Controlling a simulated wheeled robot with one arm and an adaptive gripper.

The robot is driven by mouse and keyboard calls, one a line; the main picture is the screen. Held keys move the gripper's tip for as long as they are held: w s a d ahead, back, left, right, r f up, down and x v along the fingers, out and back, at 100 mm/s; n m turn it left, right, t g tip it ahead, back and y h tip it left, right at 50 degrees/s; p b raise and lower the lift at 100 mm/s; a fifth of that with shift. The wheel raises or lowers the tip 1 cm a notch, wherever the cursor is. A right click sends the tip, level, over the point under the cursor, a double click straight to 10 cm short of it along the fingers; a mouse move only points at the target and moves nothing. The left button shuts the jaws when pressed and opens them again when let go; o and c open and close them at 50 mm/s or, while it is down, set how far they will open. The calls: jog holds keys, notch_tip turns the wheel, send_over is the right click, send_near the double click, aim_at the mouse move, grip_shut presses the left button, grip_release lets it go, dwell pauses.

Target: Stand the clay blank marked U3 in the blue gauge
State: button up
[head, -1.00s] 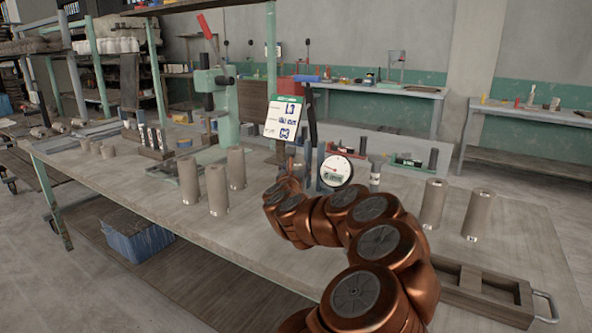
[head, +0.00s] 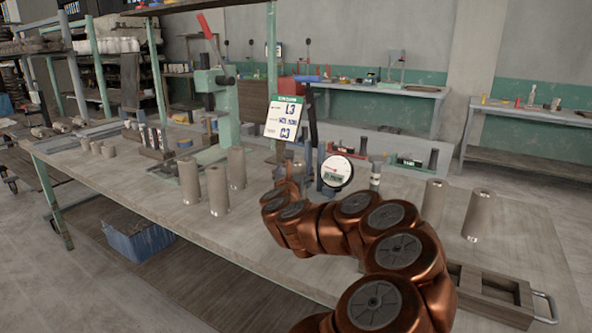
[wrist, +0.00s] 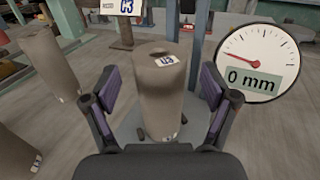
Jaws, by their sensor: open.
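The clay blank marked U3 (wrist: 163,95) is a grey-brown cylinder standing upright in the middle of the wrist view. Its foot is on a blue-grey base plate (wrist: 130,122) that appears to belong to the blue gauge. The gauge's blue post (wrist: 197,55) rises behind the blank, and its dial (wrist: 258,62) reads 0 mm. The dial (head: 336,172) also shows in the head view. My gripper (wrist: 160,80) is open, with one finger on each side of the blank and gaps visible beside it. In the head view my arm mostly hides the blank and gripper.
Several other blanks stand on the table (head: 130,180), including a left group (head: 217,190) and a right pair (head: 478,215). A wooden tray (head: 480,290) lies at right. A card (head: 285,117) hangs behind the gauge. A green press (head: 222,105) stands at back left.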

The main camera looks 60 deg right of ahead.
jog(key=b+v, duration=0.3)
jog(key=v, duration=0.6)
jog(key=shift+r, duration=0.1)
jog(key=shift+w, duration=0.1)
